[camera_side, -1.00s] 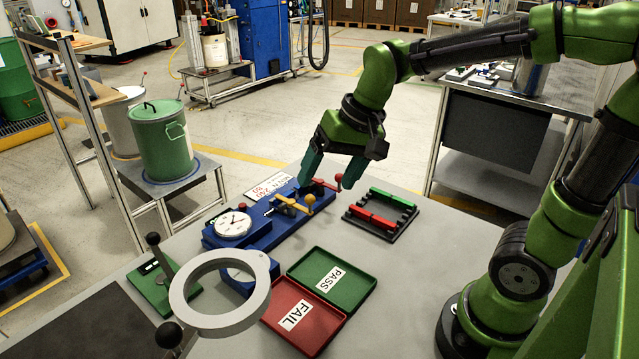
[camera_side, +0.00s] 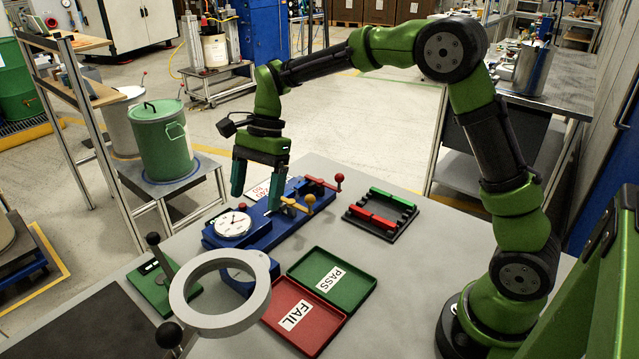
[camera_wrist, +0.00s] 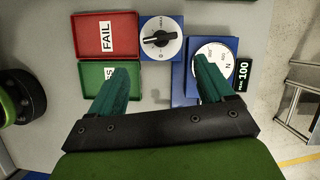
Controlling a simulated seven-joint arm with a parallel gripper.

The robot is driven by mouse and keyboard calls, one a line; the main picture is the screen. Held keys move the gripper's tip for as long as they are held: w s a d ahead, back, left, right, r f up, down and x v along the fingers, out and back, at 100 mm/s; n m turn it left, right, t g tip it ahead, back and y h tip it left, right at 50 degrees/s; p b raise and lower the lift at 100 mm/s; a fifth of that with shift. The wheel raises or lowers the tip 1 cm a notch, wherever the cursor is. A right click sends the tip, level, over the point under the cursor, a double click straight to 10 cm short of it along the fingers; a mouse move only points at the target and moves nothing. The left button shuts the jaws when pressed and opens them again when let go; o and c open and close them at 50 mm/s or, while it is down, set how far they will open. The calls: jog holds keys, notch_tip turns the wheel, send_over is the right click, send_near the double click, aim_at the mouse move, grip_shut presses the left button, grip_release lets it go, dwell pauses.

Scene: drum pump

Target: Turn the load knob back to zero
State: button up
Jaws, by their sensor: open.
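The load knob (camera_wrist: 161,39) is a black knob on a round white dial, set in a blue panel. It shows in the wrist view at the top middle, beyond and between my fingertips. In the side view a part of a blue block (camera_side: 236,284) shows through the grey ring, but the knob itself cannot be made out there. My gripper (camera_side: 257,196) is open and empty, pointing down above the blue fixture (camera_side: 282,222) near the dial gauge (camera_side: 233,224). Its two teal fingers (camera_wrist: 165,66) are apart in the wrist view and touch nothing.
A large grey ring (camera_side: 176,300) stands near the front, with black ball levers beside it. The red FAIL tray (camera_side: 321,343) and green PASS tray (camera_side: 311,262) lie to its right. Red-handled and yellow-handled clamps (camera_side: 310,199) stick up from the fixture. A rack (camera_side: 378,231) stands right.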

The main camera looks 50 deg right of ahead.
jog(key=x, duration=1.2)
jog(key=shift+f, duration=0.25)
jog(key=c, duration=0.8)
jog(key=shift+o, duration=0.2)
